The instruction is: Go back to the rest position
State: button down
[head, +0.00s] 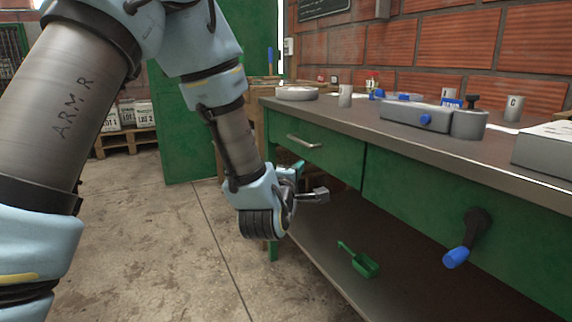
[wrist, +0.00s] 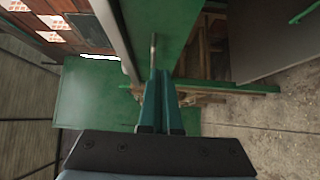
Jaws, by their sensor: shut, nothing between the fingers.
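My gripper (head: 318,195) is beside the front of the green workbench (head: 405,192), below the drawer (head: 311,146) with the metal handle. In the wrist view my gripper (wrist: 161,82) shows its two dark teal fingers close together, with nothing between them. Past the fingertips in that view is the slim metal drawer handle (wrist: 153,52); I cannot tell whether they touch. The drawer looks closed in the head view. My arm reaches down from the upper left.
The benchtop holds a grey scale-like device (head: 415,115), cups (head: 345,95) and a round dish (head: 296,93). A blue-handled crank (head: 457,256) sticks out at the right. A green scoop (head: 359,262) lies on the lower shelf. The concrete floor (head: 150,250) at left is clear.

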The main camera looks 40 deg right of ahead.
jog(key=w+a+f+m+g+y, duration=0.1)
jog(key=w+a+f+m+y, duration=0.2)
jog(key=a, duration=0.5)
jog(key=w+a+f+g+y, duration=0.1)
jog(key=w+a+f+y, duration=0.2)
jog(key=a, duration=0.5)
jog(key=w+a+f+m+g+y, duration=0.1)
jog(key=w+a+m+y, duration=0.15)
jog(key=w+a, duration=0.4)
jog(key=s+a+f+m+g+y, duration=0.1)
jog(key=s+a+m+g+y, duration=0.15)
jog(key=s+a, duration=0.65)
jog(key=s+a+f+m+g+y, duration=0.1)
jog(key=s+a+g+y, duration=0.25)
jog(key=a, duration=1.25)
notch_tip(320, 180, up, 30)
jog(key=p, duration=2.9)
jog(key=shift+f, duration=0.15)
jog(key=shift+h, duration=0.25)
